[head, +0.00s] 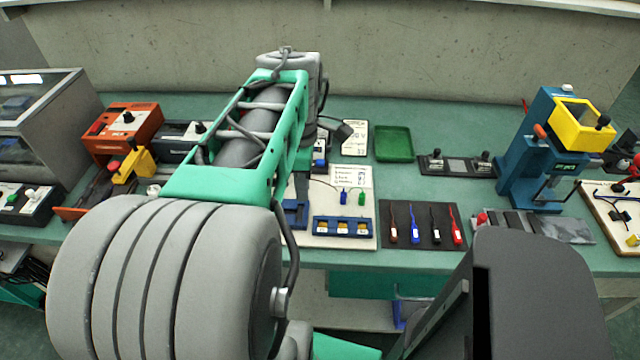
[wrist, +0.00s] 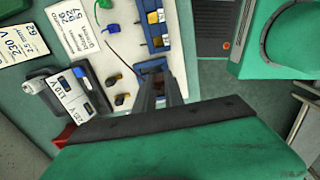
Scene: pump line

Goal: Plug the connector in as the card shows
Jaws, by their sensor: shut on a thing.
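My gripper (wrist: 160,84) is shut, with its fingertips at a blue block (wrist: 150,66) on a white board (wrist: 130,62). A connector seems to be between the fingers, but its body and colour are hidden. A thin reddish cable runs across the board towards the fingertips. Blue (head: 343,197) and green (head: 361,198) connectors lie on the board, apart from my gripper. A blue rail (head: 343,219) with yellow-orange sockets stands beside the block. A printed card (head: 351,177) lies at the board's edge. A second card (head: 355,138), reading 230 V, lies behind it.
A dark box (wrist: 76,95) with 110 V and 230 V labels and small black-and-yellow parts (wrist: 122,100) are near the fingers. A green tray (head: 393,144) stands behind. My arm hides the bench's middle left.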

